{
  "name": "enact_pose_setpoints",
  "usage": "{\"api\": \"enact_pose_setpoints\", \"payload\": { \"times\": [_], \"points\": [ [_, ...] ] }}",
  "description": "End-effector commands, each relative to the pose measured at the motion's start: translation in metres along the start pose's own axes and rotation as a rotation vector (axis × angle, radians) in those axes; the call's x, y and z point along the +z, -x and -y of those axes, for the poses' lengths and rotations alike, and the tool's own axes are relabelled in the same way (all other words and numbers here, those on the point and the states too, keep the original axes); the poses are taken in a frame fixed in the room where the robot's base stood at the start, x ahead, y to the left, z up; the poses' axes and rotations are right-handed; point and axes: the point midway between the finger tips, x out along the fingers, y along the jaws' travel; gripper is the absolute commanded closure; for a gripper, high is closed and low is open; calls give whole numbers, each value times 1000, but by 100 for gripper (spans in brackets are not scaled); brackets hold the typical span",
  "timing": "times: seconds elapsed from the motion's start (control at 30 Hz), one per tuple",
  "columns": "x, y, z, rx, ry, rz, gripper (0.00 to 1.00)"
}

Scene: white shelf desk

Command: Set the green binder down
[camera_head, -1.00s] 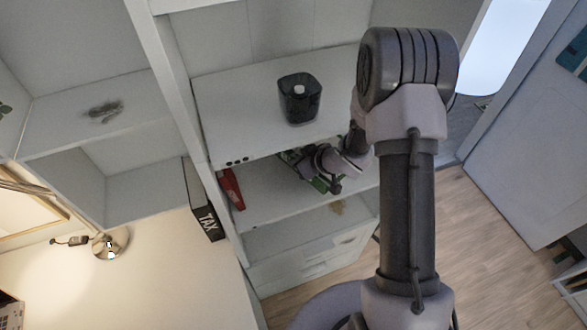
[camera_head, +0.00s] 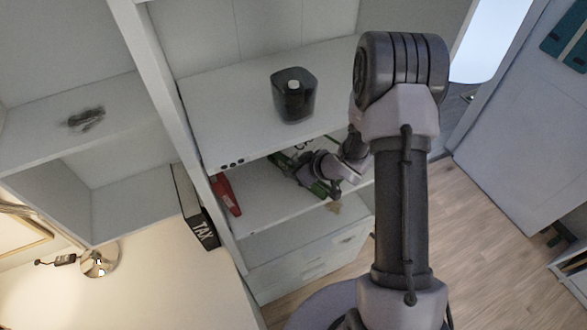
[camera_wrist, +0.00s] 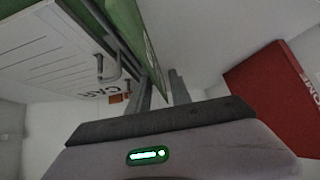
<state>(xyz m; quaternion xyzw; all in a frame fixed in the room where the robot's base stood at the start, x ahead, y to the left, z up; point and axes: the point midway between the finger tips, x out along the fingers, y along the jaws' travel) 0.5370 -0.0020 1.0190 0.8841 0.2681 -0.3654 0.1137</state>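The green binder (camera_head: 322,188) is inside the middle shelf compartment, partly hidden behind my gripper (camera_head: 312,170). In the wrist view the green binder (camera_wrist: 150,52) comes in from the top left, with its cover between my two fingers (camera_wrist: 161,92). The fingers lie along both sides of it and appear shut on it. The binder looks tilted in the picture. Whether its lower edge touches the shelf board cannot be told.
A red binder (camera_head: 227,194) is left of my gripper on the same shelf (camera_head: 262,207); it is large at right in the wrist view (camera_wrist: 275,95). A dark container (camera_head: 294,96) stands on the board above. A black TAX binder (camera_head: 195,208) is further left.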

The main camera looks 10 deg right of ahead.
Motion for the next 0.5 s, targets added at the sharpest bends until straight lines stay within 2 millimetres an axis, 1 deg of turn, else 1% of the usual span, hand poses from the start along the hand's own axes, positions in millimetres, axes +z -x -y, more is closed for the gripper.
{"api": "enact_pose_setpoints", "payload": {
  "times": [0.07, 0.1, 0.17, 0.4, 0.5],
  "points": [
    [-2, 2, 0, 0, 0, 0, 75],
    [-5, 5, 0, 0, 0, 0, 75],
    [-4, 15, -1, 1, 0, -1, 75],
    [-5, 84, -1, 3, -1, -1, 75],
    [-5, 106, -1, 3, -2, -2, 75]
  ]
}}
